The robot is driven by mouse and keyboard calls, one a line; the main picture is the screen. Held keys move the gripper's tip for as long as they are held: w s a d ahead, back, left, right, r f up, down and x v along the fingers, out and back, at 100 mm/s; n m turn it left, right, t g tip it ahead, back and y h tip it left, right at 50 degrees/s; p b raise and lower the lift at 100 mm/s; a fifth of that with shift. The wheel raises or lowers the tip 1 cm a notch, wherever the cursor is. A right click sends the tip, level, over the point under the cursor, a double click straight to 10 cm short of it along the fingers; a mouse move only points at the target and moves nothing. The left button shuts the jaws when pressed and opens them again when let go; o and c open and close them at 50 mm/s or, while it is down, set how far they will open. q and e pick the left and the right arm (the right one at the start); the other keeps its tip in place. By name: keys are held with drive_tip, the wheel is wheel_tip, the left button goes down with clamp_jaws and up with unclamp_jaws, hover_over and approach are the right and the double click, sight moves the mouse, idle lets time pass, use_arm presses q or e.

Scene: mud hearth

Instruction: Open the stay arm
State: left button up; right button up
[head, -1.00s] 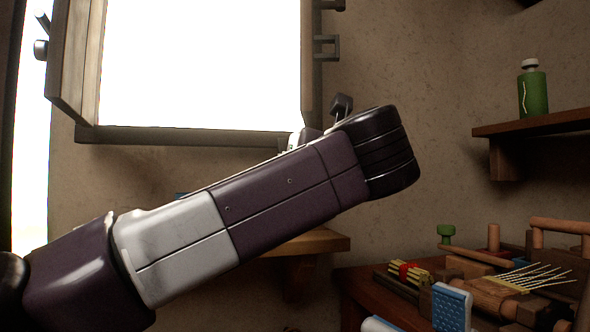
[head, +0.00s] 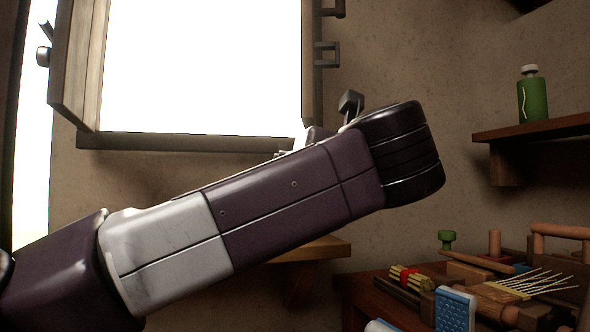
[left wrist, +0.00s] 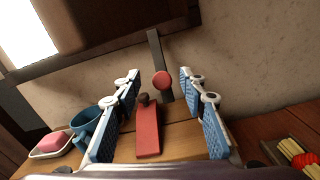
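In the left wrist view, a narrow grey bar with a round red knob (left wrist: 161,80) hangs down the wall below the dark window frame; I take it for the stay arm (left wrist: 156,50). My left gripper (left wrist: 159,88) is open and empty, with blue-padded fingers on either side of the knob in the picture. I cannot tell how far beyond the fingertips the knob is. In the head view, my left arm hides its gripper and the bar. My right gripper (head: 418,318) shows partly at the bottom edge, its blue pads apart.
A red wedge-like piece (left wrist: 148,130) with a dark knob lies on the wooden shelf (left wrist: 181,142). A blue mug (left wrist: 85,122) and pink soap (left wrist: 52,140) stand at left. A cluttered table (head: 385,278) and green bottle (head: 532,98) are at right.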

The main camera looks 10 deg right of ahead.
use_arm(q)
drive_tip(key=s, duration=0.9)
drive_tip(key=shift+d, duration=0.1)
